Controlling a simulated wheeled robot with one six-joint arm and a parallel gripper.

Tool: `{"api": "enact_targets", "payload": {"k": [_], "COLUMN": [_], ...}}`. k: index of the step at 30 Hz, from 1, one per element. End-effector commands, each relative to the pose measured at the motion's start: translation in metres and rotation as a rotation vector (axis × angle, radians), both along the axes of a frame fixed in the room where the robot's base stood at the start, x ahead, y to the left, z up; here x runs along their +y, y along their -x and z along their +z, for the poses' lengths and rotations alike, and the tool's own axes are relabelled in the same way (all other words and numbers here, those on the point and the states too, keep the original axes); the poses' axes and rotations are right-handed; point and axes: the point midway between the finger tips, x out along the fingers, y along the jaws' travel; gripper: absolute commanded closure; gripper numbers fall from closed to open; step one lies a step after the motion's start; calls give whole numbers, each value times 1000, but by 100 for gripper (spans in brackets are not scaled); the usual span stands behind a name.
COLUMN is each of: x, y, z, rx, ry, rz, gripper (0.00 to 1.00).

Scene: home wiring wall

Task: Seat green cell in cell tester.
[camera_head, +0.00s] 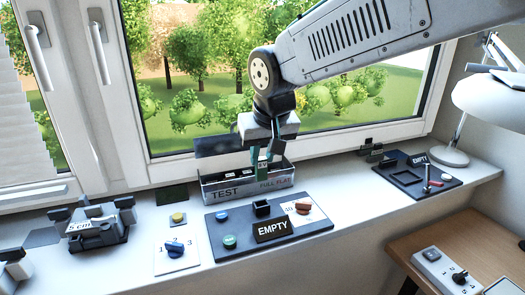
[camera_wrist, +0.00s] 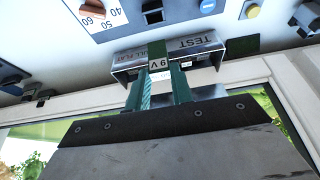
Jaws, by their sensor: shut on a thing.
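The cell tester (camera_head: 225,190) is a grey box marked TEST and FULL FLAT, standing on the sill below the window. It also shows in the wrist view (camera_wrist: 205,43), upside down. My gripper (camera_head: 264,158) is above the right part of the tester, pointing down. Its fingers (camera_wrist: 159,85) are shut on the green cell (camera_wrist: 157,50), which has a white 9V label. The cell's lower end is at the tester's top opening; I cannot tell how deep it sits. In the head view the green cell (camera_head: 262,170) is partly hidden by the fingers.
A dark panel (camera_head: 290,234) with buttons, a red knob and an EMPTY sign (camera_head: 272,230) lies in front of the tester. A 5 cm block fixture (camera_head: 95,228) stands left. A second tray (camera_head: 405,178) and a lamp (camera_head: 495,100) are right. The window is close behind.

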Motion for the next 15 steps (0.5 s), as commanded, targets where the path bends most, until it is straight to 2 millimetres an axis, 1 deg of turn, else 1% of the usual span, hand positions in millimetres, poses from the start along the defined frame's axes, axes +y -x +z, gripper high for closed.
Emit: {"api": "enact_targets", "payload": {"k": [7, 15], "x": [0, -1], "y": [2, 2], "z": [-2, -26], "rx": [-1, 0], "ry": [2, 3], "rz": [6, 5], "gripper": [99, 99]}}
